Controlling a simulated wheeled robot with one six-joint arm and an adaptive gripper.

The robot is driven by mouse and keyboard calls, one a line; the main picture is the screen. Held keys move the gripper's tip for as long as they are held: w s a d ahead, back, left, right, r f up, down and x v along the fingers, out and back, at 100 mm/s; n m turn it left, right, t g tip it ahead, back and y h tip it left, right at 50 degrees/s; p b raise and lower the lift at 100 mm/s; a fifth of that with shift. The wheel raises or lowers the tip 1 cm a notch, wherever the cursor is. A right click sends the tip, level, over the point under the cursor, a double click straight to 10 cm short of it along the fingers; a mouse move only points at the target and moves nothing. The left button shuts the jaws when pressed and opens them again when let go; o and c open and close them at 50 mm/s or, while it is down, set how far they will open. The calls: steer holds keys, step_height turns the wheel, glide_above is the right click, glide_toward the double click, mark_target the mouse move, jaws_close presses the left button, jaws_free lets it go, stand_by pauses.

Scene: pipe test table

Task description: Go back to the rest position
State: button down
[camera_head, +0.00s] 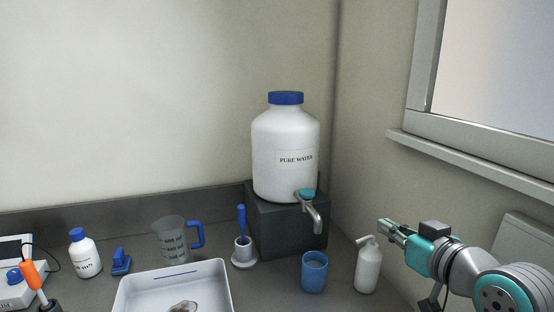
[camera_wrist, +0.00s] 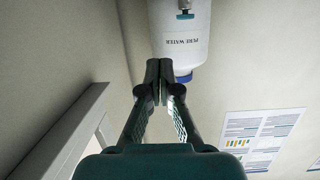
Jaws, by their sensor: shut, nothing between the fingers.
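My gripper (camera_head: 384,229) is at the right of the head view, raised above the table beside the white pump bottle. In the wrist view my gripper (camera_wrist: 158,68) has its fingertips together, with nothing between them. The wrist picture is upside down. There the white PURE WATER container (camera_wrist: 182,32) is beyond the fingertips. In the head view the same container (camera_head: 283,140) stands upright on a dark block, with a blue cap and a tap at its lower right. My gripper is apart from it.
The pump bottle (camera_head: 368,268) and blue cup (camera_head: 314,272) stand left of my arm. A measuring jug (camera_head: 170,243), a white tray (camera_head: 125,296) and a small bottle (camera_head: 85,256) are farther left. A window sill (camera_head: 470,155) and wall are on the right. A poster (camera_wrist: 262,138) shows in the wrist view.

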steer(key=s+f+m+h, duration=0.1)
steer(key=s+f, duration=0.2)
steer(key=f, duration=0.5)
steer(key=s+a+f+m+h, duration=0.1)
steer(key=s+f+m, duration=0.15)
steer(key=f, duration=0.45)
steer(key=s+f+m+h, duration=0.1)
steer(key=s+f, duration=0.2)
steer(key=f, duration=0.5)
steer(key=s+a+f+h, duration=0.1)
steer(key=s+f+h, duration=0.1)
steer(key=s+f, duration=1)
steer(key=s+a+r+n, duration=0.1)
steer(key=s+r, duration=0.1)
steer(key=s, duration=2.2)
steer(key=shift+s+r, duration=0.25)
steer(key=shift+s, duration=0.1)
